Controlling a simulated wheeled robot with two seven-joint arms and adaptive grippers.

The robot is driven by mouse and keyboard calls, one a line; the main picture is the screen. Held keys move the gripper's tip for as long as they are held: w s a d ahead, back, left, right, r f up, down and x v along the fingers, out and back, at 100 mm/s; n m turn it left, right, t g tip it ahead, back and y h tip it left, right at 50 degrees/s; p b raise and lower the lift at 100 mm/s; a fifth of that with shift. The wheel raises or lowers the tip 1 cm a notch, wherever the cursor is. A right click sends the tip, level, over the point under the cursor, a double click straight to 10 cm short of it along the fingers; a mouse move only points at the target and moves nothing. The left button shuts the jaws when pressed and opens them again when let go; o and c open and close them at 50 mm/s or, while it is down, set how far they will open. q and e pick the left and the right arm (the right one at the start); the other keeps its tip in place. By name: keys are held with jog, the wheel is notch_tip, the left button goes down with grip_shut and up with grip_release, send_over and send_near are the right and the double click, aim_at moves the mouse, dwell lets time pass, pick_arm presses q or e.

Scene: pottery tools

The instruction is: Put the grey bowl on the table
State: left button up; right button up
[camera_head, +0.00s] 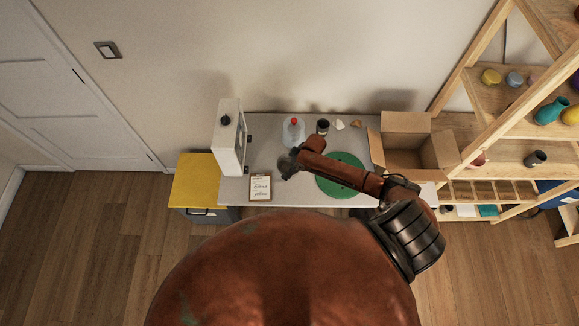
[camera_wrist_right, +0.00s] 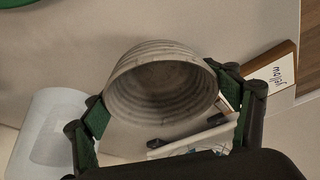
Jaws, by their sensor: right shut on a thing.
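The grey bowl (camera_wrist_right: 160,85) is ribbed and round, and its opening faces my right wrist camera. My right gripper (camera_wrist_right: 165,98) is shut on it, with a green-padded finger on each side of the bowl. In the head view my right gripper (camera_head: 287,164) is over the left half of the pale table (camera_head: 262,127), between the clipboard and the bottle. The bowl is small and hard to make out there. I cannot tell whether it touches the table. My left gripper is not in view.
A white machine (camera_head: 229,140) stands at the table's left end. A clipboard (camera_head: 260,187) lies at the front edge. A red-capped bottle (camera_head: 293,132), a dark cup (camera_head: 323,126), a green disc (camera_head: 342,180) and an open cardboard box (camera_head: 404,124) are also on the table.

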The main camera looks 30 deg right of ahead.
jog(key=o, duration=1.4)
jog(key=v, duration=1.2)
